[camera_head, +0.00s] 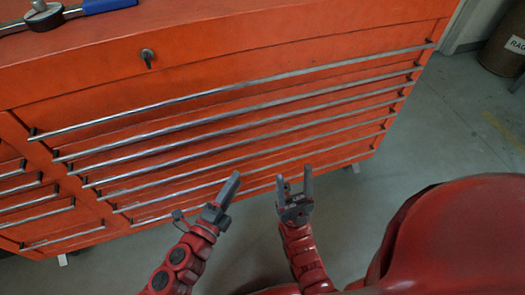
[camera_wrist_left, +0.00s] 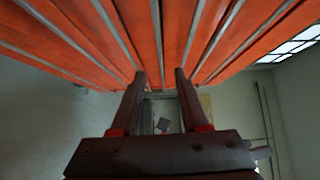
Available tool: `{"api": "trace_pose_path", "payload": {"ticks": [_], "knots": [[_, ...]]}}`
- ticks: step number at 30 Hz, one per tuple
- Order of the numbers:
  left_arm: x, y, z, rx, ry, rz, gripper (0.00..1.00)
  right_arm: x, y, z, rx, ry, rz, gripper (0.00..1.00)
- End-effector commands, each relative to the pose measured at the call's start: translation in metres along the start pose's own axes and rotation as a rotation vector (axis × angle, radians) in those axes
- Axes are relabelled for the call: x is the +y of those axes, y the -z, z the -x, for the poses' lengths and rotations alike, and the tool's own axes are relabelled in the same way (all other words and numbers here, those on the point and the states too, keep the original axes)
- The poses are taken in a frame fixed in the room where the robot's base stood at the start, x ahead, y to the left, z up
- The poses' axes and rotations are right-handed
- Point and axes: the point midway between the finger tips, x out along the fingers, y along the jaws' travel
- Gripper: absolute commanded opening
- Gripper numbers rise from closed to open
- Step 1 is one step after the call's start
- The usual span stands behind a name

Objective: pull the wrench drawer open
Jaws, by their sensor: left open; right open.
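The orange-red tool cabinet (camera_head: 200,60) has several wide drawers stacked one above another, each with a long silver bar handle; the top one (camera_head: 235,90) is near a keyhole. The drawers look shut, and no label shows which is the wrench drawer. My left gripper (camera_head: 232,182) is in front of the lower drawers, empty. In the left wrist view its two fingers (camera_wrist_left: 160,74) are apart, with drawer fronts and bars beyond and nothing between them. My right gripper (camera_head: 295,176) is open and empty, to the right of the left one, before the lower drawers.
A blue-handled tool (camera_head: 105,5) and a round dark-topped part (camera_head: 42,14) lie on the cabinet top. Smaller drawers (camera_head: 35,200) are at the left. A brown bin (camera_head: 503,48) stands at the far right. The grey floor (camera_head: 470,130) right of the cabinet is clear.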

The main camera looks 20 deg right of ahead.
Motion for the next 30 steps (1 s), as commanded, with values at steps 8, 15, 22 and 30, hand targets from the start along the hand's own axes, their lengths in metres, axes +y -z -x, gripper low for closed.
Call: {"api": "trace_pose_path", "payload": {"ticks": [8, 15, 22, 30], "knots": [[0.004, 0.003, -0.028, 0.0, -0.003, -0.02, 0.45, 0.0, -0.002, 0.009, 0.0, 0.0, 0.0, 0.6], [0.003, 0.002, -0.084, -0.001, -0.001, -0.018, 0.45, -0.001, -0.003, 0.016, 0.0, 0.0, 0.0, 0.6], [0.004, 0.001, -0.137, -0.003, -0.003, -0.017, 0.45, -0.001, -0.004, 0.022, 0.0, 0.0, 0.0, 0.6], [0.003, 0.001, -0.169, -0.003, -0.004, -0.014, 0.45, -0.001, -0.004, 0.025, 0.0, 0.0, 0.0, 0.6]]}}
